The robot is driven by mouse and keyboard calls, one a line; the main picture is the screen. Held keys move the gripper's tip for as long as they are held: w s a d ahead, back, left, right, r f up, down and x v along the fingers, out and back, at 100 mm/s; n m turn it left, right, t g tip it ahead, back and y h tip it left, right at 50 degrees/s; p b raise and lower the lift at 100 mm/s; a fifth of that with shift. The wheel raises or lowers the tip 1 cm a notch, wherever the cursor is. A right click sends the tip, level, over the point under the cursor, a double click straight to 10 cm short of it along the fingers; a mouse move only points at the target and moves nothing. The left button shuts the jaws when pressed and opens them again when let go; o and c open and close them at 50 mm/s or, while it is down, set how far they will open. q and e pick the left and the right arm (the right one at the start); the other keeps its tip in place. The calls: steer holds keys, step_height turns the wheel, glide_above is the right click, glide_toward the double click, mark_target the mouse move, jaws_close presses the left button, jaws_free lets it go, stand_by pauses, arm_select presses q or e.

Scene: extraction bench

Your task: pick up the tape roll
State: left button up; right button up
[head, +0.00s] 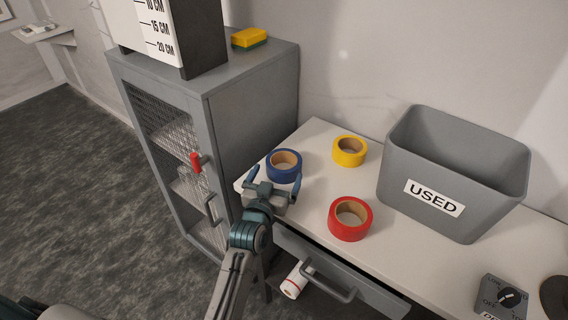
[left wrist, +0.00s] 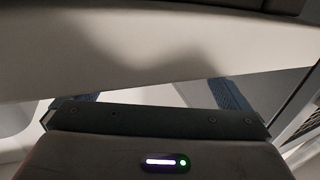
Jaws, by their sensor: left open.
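Three tape rolls lie flat on the white bench in the head view: a blue one (head: 285,176) near the left end, a yellow one (head: 350,157) at the back, and a red one (head: 350,231) towards the front. My left gripper (head: 275,178) is open, its two blue-tipped fingers at the bench's left end by the blue roll, which shows between and beyond them. I cannot tell whether they touch it. In the left wrist view the fingers (left wrist: 155,97) are apart, and no tape roll can be made out. My right gripper is not in view.
A grey bin marked USED (head: 480,215) stands on the bench at right. A dial box (head: 501,299) sits at the front right. A partly open drawer (head: 345,277) juts out below the bench. A grey mesh-door cabinet (head: 250,115) stands close at left.

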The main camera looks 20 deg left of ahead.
arm_select(q)
steer(key=w+p, duration=0.1)
steer(key=w, duration=0.2)
steer(key=shift+w+d+r, duration=0.1)
steer(key=shift+w, duration=0.65)
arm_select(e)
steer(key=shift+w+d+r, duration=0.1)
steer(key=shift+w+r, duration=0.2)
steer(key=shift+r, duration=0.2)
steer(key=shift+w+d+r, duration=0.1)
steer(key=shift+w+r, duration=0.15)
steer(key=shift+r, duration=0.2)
arm_select(q)
steer(key=shift+c, duration=0.2)
steer(key=c, duration=0.7)
steer(key=shift+o, duration=0.2)
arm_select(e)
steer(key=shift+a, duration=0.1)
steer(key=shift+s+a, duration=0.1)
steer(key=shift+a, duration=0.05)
